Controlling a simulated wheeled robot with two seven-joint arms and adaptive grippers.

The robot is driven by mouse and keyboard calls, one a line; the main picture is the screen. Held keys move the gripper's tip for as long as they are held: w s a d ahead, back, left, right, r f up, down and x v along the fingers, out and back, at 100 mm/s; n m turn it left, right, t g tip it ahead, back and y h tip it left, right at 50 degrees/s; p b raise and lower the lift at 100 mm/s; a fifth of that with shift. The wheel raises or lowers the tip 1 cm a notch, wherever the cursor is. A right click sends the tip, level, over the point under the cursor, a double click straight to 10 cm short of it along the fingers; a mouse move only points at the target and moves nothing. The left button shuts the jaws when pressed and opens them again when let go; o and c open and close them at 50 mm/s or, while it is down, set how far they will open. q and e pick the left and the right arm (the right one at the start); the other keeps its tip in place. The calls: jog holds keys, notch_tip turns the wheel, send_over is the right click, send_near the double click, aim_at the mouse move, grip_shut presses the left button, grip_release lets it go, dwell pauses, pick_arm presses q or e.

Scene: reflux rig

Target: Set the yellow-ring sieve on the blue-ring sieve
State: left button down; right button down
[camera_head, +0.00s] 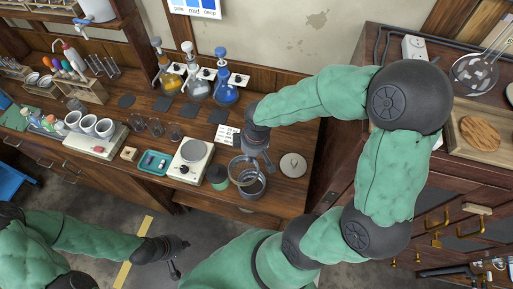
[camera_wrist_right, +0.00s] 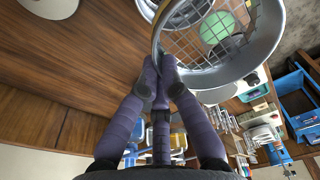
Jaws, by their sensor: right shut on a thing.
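In the head view my right gripper (camera_head: 264,166) is shut on the rim of a metal sieve (camera_head: 235,172), held over the bench near its front edge. The right wrist view shows the fingertips (camera_wrist_right: 165,82) pinching the rim of this sieve (camera_wrist_right: 272,40), with its wire mesh open to view. A second round metal vessel (camera_head: 254,190), likely the other sieve, stands just below and partly behind it; I cannot tell whether they touch.
A pale round lid (camera_head: 293,165) lies to the right. Flasks (camera_head: 224,92) stand at the back. Some bench is clear around the lid.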

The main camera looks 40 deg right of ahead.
jog(key=shift+s+a+r, duration=0.15)
jog(key=shift+s+a, duration=0.05)
jog(key=shift+a, duration=0.1)
jog(key=shift+r, duration=0.1)
jog(key=shift+r+p, duration=1.7)
jog(key=shift+r, duration=0.25)
jog(key=shift+w+d+f, duration=0.1)
